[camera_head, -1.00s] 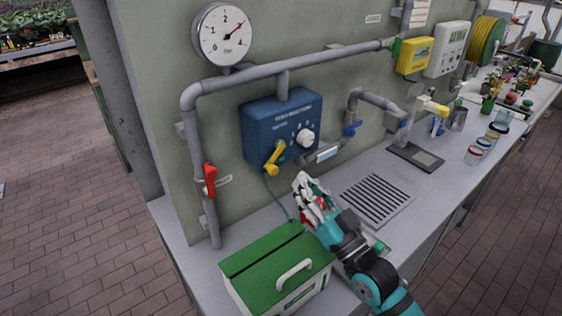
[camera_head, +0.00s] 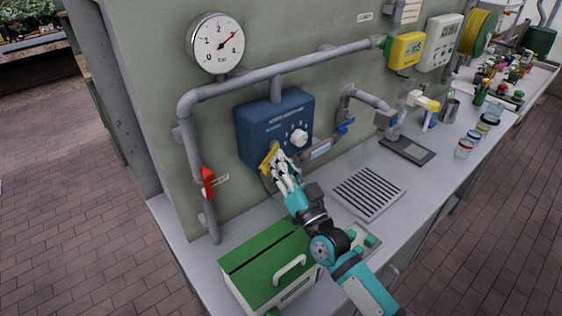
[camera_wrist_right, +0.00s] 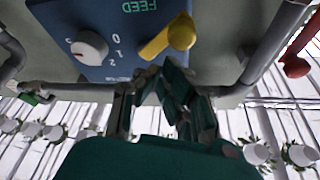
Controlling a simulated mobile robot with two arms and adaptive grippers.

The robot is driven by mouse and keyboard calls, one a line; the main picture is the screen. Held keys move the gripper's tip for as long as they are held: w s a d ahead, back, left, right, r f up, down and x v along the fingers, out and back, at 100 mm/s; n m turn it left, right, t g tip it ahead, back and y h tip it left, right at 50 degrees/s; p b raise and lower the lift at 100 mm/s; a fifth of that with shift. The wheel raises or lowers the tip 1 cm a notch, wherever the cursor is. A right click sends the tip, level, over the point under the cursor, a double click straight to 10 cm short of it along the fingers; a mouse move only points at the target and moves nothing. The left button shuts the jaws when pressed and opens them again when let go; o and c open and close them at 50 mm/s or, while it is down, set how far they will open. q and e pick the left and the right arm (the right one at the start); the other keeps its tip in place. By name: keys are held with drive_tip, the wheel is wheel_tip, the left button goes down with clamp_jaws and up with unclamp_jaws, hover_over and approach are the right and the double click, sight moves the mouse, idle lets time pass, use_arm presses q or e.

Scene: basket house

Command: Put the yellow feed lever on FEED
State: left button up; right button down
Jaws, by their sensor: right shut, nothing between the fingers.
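The yellow feed lever (camera_head: 268,157) is on the front of a blue control box (camera_head: 262,121) on the wall. In the right wrist view the lever (camera_wrist_right: 168,40) slants on the box face, with the lettering FEED (camera_wrist_right: 140,5) near it. My right gripper (camera_head: 279,163) is shut and empty, with its fingertips right at the lever and covering part of it in the head view. In the right wrist view the fingertips (camera_wrist_right: 166,72) are just beside the lever; I cannot tell whether they touch. My left gripper is not in view.
A white dial (camera_head: 299,138) is beside the lever on the same box. A grey pipe (camera_head: 185,150) with a red valve handle (camera_head: 208,181) runs on the left. A green-lidded case (camera_head: 262,262) stands on the bench below my arm. A drain grille (camera_head: 368,193) lies to the right.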

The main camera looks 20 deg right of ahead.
drive_tip(key=shift+a+f, duration=0.15)
drive_tip(key=shift+f, duration=0.2)
drive_tip(key=shift+s+f+n+y+b, duration=0.1)
drive_tip(key=shift+f+n+y+b, duration=0.5)
drive_tip(key=shift+n+b, duration=0.3)
